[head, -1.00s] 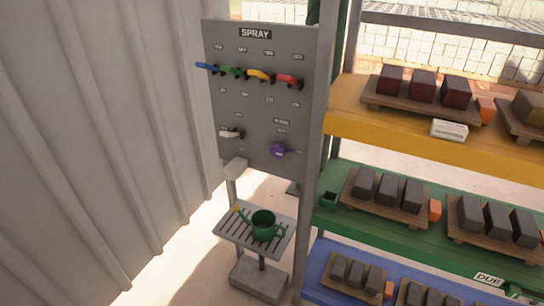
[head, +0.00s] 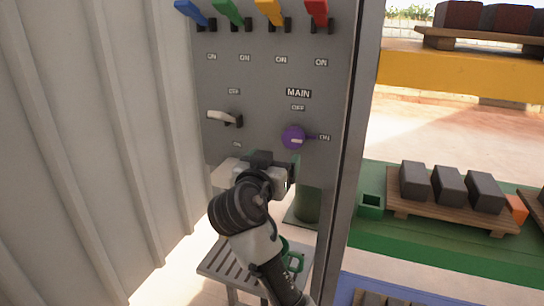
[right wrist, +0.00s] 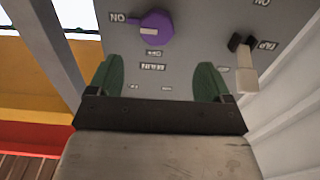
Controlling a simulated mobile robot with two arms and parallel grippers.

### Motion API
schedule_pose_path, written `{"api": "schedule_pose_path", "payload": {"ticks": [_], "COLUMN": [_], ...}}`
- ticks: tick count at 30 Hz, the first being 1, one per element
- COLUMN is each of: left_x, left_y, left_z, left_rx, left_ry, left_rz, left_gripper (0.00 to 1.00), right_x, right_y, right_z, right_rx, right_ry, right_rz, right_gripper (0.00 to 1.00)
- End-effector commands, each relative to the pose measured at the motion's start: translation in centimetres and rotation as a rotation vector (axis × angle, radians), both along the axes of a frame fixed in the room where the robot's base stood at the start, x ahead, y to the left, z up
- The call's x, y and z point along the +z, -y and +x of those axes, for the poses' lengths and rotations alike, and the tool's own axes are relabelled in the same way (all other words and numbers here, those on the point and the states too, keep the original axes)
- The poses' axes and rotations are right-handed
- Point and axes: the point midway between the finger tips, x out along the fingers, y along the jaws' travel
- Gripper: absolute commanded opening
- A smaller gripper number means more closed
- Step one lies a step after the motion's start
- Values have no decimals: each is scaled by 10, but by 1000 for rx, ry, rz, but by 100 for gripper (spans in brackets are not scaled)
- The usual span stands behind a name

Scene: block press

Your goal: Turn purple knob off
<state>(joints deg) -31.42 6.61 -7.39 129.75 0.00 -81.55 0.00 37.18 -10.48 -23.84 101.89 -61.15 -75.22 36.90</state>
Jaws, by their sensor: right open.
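The purple knob (head: 293,138) is on the grey spray panel (head: 265,95), below the MAIN and OFF labels. Its pale mark points right, toward the ON label. In the right wrist view the purple knob (right wrist: 154,27) is ahead of the fingers, its mark toward ON. My right gripper (head: 268,165) is just below and left of the knob, apart from it. In the right wrist view my right gripper (right wrist: 161,85) is open and empty, with a green finger on each side. My left gripper is not in view.
A white lever (head: 222,117) is left of the knob. Blue, green, yellow and red levers (head: 268,12) are above. A metal post (head: 352,150) and shelves with blocks stand to the right; a corrugated wall (head: 80,150) is at left.

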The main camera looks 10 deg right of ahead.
Motion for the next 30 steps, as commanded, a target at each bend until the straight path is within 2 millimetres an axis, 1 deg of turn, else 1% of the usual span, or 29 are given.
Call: {"api": "schedule_pose_path", "payload": {"ticks": [2, 5, 8, 15, 21, 25, 30], "left_x": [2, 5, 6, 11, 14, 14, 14], "left_y": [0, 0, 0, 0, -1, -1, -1], "left_z": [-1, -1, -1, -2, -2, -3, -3], "left_rx": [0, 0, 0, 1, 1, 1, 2], "left_ry": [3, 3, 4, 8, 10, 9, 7], "left_rz": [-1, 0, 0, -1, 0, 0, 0], "left_gripper": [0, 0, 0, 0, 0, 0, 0], "right_x": [5, 8, 8, 7, 7, 6, 6], "right_y": [3, 8, 17, 43, 57, 61, 62], "right_z": [-2, 5, 18, 57, 79, 84, 85], "right_rx": [-12, -16, -16, -14, -11, -11, -10], "right_ry": [22, 24, 23, 20, 20, 19, 19], "right_rz": [11, 10, 7, 7, 8, 8, 9], "right_gripper": [80, 80, 80, 80, 80, 80, 80]}}
